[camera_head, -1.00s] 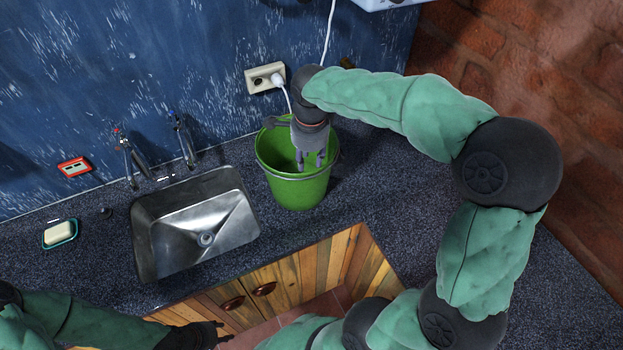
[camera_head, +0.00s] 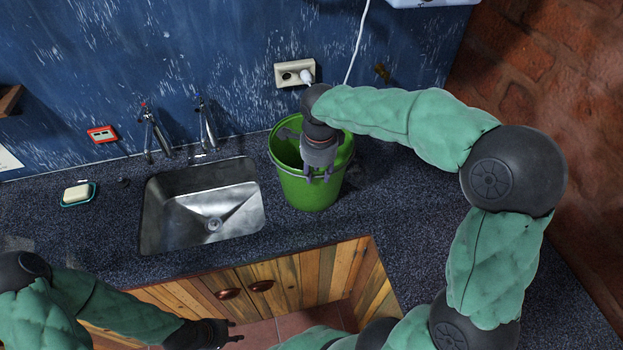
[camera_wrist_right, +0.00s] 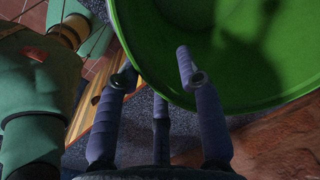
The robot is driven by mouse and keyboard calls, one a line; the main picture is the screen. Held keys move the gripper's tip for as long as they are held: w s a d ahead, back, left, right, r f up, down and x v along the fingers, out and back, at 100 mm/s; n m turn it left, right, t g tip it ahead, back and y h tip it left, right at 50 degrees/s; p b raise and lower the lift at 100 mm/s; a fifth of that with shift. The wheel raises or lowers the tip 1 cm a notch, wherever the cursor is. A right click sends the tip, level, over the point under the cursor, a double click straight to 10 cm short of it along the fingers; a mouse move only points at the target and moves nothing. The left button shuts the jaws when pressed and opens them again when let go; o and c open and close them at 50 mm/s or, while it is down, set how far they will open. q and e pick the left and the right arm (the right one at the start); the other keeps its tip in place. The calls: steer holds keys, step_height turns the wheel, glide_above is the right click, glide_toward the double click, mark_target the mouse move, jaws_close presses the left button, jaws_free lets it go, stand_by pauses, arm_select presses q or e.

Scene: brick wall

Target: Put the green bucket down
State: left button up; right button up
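The green bucket (camera_head: 311,192) stands upright on the dark speckled countertop, right of the sink. Its open top and near rim show, and it also fills the upper right of the right wrist view (camera_wrist_right: 248,62). My right gripper (camera_head: 318,176) hangs fingers down at the bucket's near rim. In the right wrist view its fingers (camera_wrist_right: 155,70) are spread, one reaching over the bucket's mouth and another outside the rim. The rim passes between them without being clamped. My left gripper (camera_head: 238,331) is low, in front of the cabinet, with its fingers apart and empty.
A metal sink (camera_head: 165,225) with two taps (camera_head: 207,125) lies left of the bucket. A soap dish (camera_head: 77,194) sits further left. A wall socket (camera_head: 294,73) with a plugged white cord is behind the bucket. Countertop (camera_head: 390,190) right of the bucket is clear.

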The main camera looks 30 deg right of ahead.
mark_target(315, 181)
steer(key=f, duration=0.3)
steer(key=f+b, duration=0.1)
steer(key=shift+w+a+f, duration=0.1)
steer(key=shift+w+f, duration=0.25)
steer(key=shift+f, duration=0.05)
jaws_close()
steer(key=shift+r, duration=0.1)
